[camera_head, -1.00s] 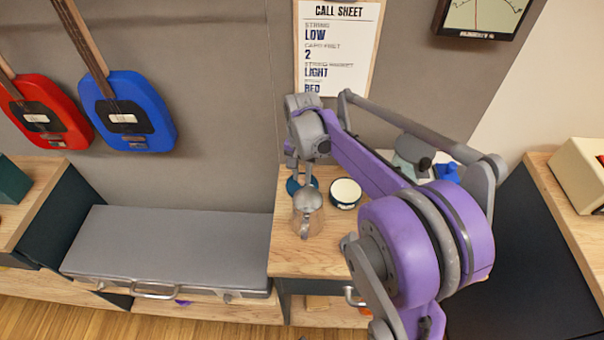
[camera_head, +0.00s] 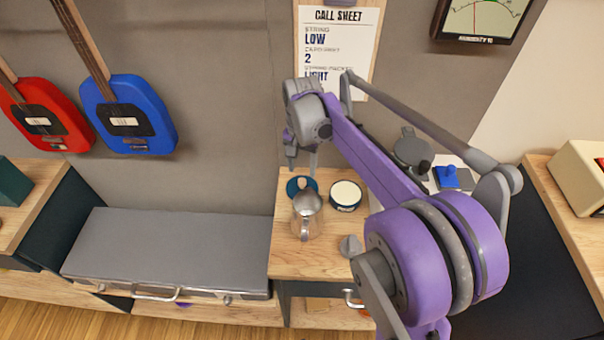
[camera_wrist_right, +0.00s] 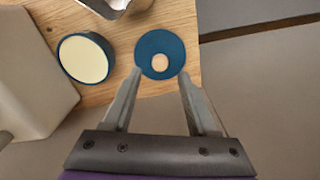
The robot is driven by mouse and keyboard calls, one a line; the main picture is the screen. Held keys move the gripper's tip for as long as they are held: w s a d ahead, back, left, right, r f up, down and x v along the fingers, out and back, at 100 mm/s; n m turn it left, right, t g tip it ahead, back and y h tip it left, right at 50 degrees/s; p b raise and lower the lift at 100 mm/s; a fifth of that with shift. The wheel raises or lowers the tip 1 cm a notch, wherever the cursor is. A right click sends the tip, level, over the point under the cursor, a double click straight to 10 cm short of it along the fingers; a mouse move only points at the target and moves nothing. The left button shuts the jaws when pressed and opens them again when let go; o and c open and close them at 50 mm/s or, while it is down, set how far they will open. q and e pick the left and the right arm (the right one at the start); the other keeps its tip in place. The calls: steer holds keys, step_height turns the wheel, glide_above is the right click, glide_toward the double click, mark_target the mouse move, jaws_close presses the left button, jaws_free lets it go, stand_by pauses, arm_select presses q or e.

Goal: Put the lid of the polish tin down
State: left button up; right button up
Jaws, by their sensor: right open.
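The lid (camera_head: 293,188) of the polish tin is a flat blue disc with a pale wooden knob. It lies on the wooden top behind a metal pitcher, and it also shows in the right wrist view (camera_wrist_right: 149,45). The open polish tin (camera_head: 345,195), dark teal with a cream filling, stands just right of the lid, apart from it; in the wrist view it is at the left (camera_wrist_right: 85,60). My right gripper (camera_head: 303,166) is above the lid. In the wrist view its fingers (camera_wrist_right: 160,74) are spread with nothing between them. My left gripper is out of view.
The metal pitcher (camera_head: 307,222) stands close in front of the lid. A blue object (camera_head: 447,178) lies farther right behind my arm. A grey case (camera_head: 170,250) lies to the left.

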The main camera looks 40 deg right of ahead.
mark_target(302, 181)
step_height(302, 181, up, 8)
steer(key=shift+f+p, duration=0.25)
steer(key=shift+p, duration=0.05)
steer(key=shift+s+f, duration=0.1)
stand_by(0.4)
